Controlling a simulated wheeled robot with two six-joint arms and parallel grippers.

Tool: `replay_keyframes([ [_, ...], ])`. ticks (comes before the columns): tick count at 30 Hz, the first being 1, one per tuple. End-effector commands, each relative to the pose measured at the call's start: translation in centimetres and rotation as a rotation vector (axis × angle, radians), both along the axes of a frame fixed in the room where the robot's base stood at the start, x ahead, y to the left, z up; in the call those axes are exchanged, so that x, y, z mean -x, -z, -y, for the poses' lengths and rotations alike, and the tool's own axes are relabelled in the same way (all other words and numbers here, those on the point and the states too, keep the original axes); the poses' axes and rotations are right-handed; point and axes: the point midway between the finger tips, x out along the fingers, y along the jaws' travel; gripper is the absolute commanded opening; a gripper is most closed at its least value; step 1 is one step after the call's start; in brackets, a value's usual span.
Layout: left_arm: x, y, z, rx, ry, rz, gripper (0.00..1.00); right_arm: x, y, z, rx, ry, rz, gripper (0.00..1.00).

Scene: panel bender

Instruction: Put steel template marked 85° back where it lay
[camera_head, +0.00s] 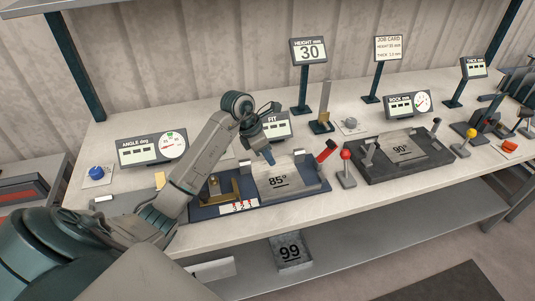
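The steel template marked 85° (280,182) stands tilted on the dark blue fixture (310,195) at the middle front of the bench. My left arm reaches in from the lower left. My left gripper (268,157) points down at the upper edge of the template. The fingertips are small and overlap that edge, so I cannot tell whether they touch it or are shut on it. A brass-coloured block (220,187) sits to the left on the same fixture. My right gripper is not in view.
A red-tipped lever (326,151) and a red-knobbed lever (346,168) stand right of the template. Another fixture (420,168) holds a template marked 90° (402,148). The angle display (151,149) stands left; the FIT display (276,125) is behind the gripper.

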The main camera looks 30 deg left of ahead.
Motion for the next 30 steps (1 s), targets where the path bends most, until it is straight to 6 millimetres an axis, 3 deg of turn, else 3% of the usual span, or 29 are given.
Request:
replay_keyframes([
  [8,0.3,-1.2,-0.6,-0.003,-0.001,0.004,0.28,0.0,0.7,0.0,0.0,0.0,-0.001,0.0],
  [21,2.3,-8.6,-3.1,-0.001,0.0,0.004,0.28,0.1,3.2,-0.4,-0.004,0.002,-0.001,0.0],
  [30,2.7,-10.0,-3.4,0.0,0.0,0.0,0.28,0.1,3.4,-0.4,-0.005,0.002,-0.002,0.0],
])
